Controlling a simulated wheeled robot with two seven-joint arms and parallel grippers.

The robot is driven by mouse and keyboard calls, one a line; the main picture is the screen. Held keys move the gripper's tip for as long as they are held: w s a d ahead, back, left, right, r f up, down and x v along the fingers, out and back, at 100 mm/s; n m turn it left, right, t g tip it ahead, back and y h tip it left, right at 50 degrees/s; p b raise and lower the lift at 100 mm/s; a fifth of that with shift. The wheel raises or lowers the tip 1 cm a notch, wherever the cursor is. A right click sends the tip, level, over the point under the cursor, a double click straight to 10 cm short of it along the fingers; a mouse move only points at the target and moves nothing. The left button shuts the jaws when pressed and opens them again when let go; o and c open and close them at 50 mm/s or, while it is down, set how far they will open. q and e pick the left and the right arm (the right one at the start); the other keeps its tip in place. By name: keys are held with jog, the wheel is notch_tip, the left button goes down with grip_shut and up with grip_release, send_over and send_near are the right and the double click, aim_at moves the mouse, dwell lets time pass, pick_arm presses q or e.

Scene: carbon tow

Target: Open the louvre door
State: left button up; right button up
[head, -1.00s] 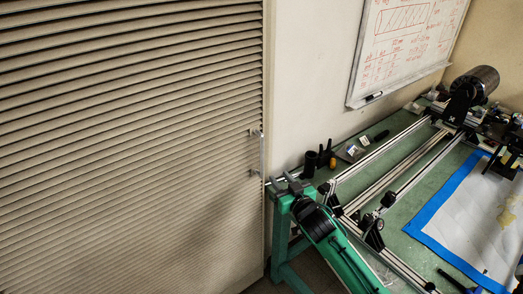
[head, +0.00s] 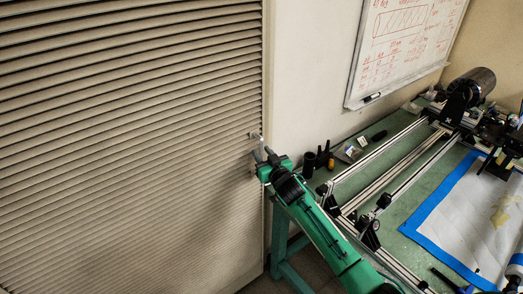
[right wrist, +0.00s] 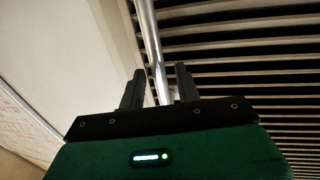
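The louvre door (head: 130,150) is a beige slatted panel filling the left of the head view, and it looks closed against its frame. Its handle (head: 257,142) is a thin upright metal bar near the door's right edge. My right gripper (head: 265,158) is at the lower part of the handle. In the right wrist view, the handle bar (right wrist: 149,40) runs down between the two dark fingers of my right gripper (right wrist: 160,70). The fingers are apart, with gaps on both sides of the bar. The lower end of the bar is hidden behind the gripper body. My left gripper is not in view.
A green workbench (head: 388,158) with metal rails stands right of the door, under my right forearm. A black cylinder (head: 480,82) sits at its back. A blue-edged white sheet (head: 470,215) lies at right. A whiteboard (head: 405,45) hangs on the wall.

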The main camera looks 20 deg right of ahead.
jog(key=shift+w+a, duration=0.1)
jog(key=shift+w, duration=0.55)
grip_shut()
